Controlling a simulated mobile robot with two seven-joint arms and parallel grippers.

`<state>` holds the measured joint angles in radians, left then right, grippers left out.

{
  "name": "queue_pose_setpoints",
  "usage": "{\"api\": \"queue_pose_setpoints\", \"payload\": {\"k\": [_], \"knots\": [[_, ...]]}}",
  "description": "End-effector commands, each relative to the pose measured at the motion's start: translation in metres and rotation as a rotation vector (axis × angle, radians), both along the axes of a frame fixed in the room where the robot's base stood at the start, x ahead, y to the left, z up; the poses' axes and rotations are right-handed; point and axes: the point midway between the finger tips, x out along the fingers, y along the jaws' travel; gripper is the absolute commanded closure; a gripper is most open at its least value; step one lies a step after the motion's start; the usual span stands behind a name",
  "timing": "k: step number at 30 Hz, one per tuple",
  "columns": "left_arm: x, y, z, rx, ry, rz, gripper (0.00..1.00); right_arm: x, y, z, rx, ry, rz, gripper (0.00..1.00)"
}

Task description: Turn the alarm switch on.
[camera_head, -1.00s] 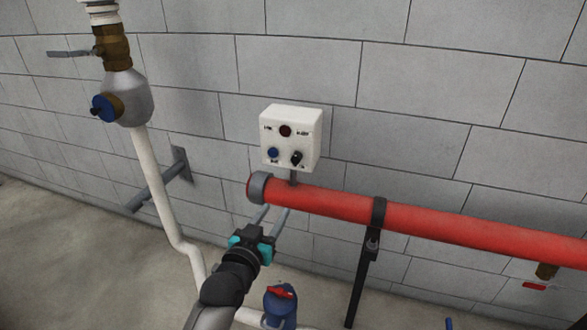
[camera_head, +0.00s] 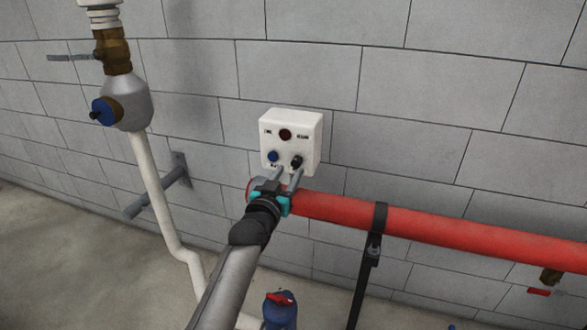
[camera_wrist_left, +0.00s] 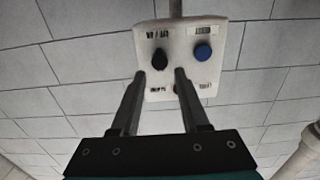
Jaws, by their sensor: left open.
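The alarm box (camera_head: 306,121) is a white box on the grey block wall, above the end of a red pipe. Its black switch knob (camera_head: 297,162) is at the lower right of its face, beside a blue button (camera_head: 273,156) and below a dark red lamp (camera_head: 285,134). My left gripper (camera_head: 287,174) is open and empty, with its fingertips at the box's lower edge. In the left wrist view, the box appears inverted, and the black knob (camera_wrist_left: 159,59) lies just beyond and between the two fingertips (camera_wrist_left: 160,74). Contact cannot be told. My right gripper is out of view.
The red pipe (camera_head: 430,225) runs right from under the box, carried by a black support (camera_head: 368,270). A white vertical pipe (camera_head: 152,185) with a grey valve body stands left. A blue valve with a red handle (camera_head: 280,298) is low in front.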

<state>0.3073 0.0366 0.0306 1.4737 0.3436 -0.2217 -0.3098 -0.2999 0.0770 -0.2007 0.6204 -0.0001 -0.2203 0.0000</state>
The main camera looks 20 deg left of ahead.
Motion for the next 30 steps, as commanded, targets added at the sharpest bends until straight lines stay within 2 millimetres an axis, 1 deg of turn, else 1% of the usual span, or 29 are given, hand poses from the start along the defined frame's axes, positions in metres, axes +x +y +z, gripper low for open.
{"api": "queue_pose_setpoints", "payload": {"k": [1,3,10,15,24,30], "knots": [[0.008,0.0,-0.001,0.0,-0.001,0.0,0.55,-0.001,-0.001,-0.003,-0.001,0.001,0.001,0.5],[0.017,-0.001,0.0,0.001,-0.002,0.0,0.55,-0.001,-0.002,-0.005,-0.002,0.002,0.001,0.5],[0.038,-0.002,-0.001,0.0,0.0,-0.001,0.55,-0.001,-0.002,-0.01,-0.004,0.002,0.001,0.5],[0.044,-0.002,0.0,0.001,0.0,0.0,0.55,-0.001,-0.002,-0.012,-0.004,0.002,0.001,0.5],[0.045,-0.002,0.0,0.001,0.0,0.0,0.55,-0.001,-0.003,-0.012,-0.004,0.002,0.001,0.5],[0.045,-0.002,0.0,0.001,0.0,0.0,0.78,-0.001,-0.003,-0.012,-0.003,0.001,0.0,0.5]]}}
